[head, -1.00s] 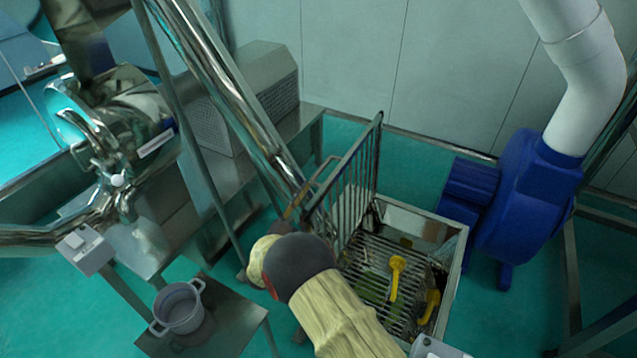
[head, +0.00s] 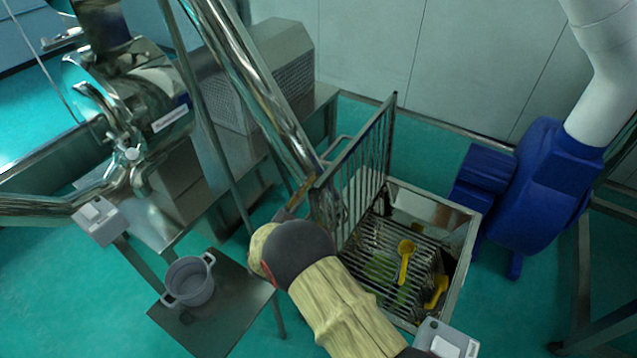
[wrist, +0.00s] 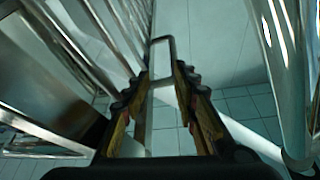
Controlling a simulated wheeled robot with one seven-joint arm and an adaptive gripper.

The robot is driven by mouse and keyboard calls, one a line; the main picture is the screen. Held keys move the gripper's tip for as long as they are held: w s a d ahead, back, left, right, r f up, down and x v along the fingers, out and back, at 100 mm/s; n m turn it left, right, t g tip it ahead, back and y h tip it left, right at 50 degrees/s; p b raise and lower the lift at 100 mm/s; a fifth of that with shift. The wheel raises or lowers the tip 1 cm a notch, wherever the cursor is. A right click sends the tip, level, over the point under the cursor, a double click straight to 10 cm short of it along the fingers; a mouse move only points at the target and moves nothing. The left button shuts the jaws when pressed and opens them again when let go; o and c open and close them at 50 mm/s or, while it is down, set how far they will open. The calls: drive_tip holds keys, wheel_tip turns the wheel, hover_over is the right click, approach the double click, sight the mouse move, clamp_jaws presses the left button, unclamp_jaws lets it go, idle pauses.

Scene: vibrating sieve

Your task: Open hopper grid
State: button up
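The hopper grid (head: 362,168), a barred metal frame, stands raised and nearly upright along the left edge of the open hopper (head: 462,262). Its loop handle (head: 334,150) sticks out on the left side of the grid. My gripper (head: 294,203) is beside the grid's left face, partly hidden by my own wrist in the head view. In the wrist view, the two fingers of my gripper (wrist: 162,85) stand apart on either side of the loop handle (wrist: 161,40). A gap shows between them, and I cannot tell whether either finger touches the handle.
Yellow scoops (head: 404,262) lie inside the hopper on slatted bars. A grey pot (head: 190,281) stands on a small metal table (head: 235,312) at lower left. A slanted steel tube (head: 262,95) rises close behind my gripper. A blue blower (head: 535,190) stands right.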

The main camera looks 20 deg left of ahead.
drive_tip(key=b+v, duration=0.1)
drive_tip(key=v, duration=0.5)
drive_tip(key=shift+s+b, duration=0.15)
drive_tip(key=shift+b, duration=0.25)
drive_tip(key=shift+f, duration=0.1)
drive_tip(key=shift+b, duration=0.3)
drive_tip(key=shift+d, duration=0.1)
idle(0.6)
